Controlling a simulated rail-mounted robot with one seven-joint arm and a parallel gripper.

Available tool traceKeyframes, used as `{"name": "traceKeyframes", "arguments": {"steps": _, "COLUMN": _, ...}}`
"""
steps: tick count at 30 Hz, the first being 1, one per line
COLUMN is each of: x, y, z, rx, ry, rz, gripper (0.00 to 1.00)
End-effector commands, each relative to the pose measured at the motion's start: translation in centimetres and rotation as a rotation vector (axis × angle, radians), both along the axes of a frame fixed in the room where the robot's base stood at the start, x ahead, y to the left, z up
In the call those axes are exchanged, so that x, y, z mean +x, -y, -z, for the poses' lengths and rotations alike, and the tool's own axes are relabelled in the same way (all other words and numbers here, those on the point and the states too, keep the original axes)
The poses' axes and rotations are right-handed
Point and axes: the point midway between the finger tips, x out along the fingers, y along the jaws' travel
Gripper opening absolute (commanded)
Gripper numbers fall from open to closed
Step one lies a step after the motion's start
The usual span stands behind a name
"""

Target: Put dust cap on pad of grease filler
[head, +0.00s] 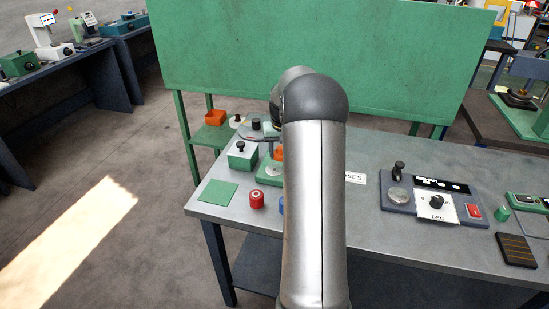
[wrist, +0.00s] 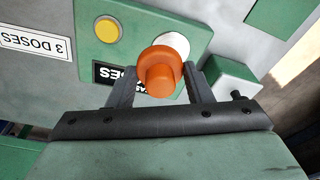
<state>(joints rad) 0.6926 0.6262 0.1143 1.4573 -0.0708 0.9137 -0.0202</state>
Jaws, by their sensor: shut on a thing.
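The orange dust cap (wrist: 158,74) is between the two fingers of my gripper (wrist: 162,80), which is shut on it. In the wrist view the cap overlaps a round white pad (wrist: 176,44) on the green grease filler (wrist: 145,30). I cannot tell whether the cap touches the pad or is above it. The filler also has a yellow button (wrist: 107,30) and a black label, partly covered by a finger. In the head view my arm hides the gripper and most of the filler; an orange part (head: 279,153) shows at the arm's left edge.
A box with a black knob (head: 242,154), a green square (head: 218,195), a red knob (head: 257,199) and a blue piece (head: 281,205) are near the filler. A control panel (head: 430,198) stands to the right. A green board (head: 400,60) rises behind the table.

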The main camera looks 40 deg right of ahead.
Motion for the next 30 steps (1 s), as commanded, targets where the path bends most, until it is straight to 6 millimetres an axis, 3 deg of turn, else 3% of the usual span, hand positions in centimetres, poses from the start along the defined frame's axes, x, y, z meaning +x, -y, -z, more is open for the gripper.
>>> {"name": "traceKeyframes", "arguments": {"steps": 6, "x": 2.7, "y": 0.2, "z": 3.3, "rx": 0.001, "ry": -0.002, "rz": -0.001, "gripper": 0.24}}
{"name": "traceKeyframes", "arguments": {"steps": 13, "x": 3.7, "y": 0.2, "z": 4.6, "rx": 0.002, "ry": -0.001, "rz": 0.0, "gripper": 0.24}}
{"name": "traceKeyframes", "arguments": {"steps": 19, "x": 3.7, "y": 0.3, "z": 7.4, "rx": 0.002, "ry": -0.003, "rz": 0.0, "gripper": 0.24}}
{"name": "traceKeyframes", "arguments": {"steps": 30, "x": 3.7, "y": 0.3, "z": 8.1, "rx": 0.0, "ry": 0.0, "rz": 0.0, "gripper": 0.24}}
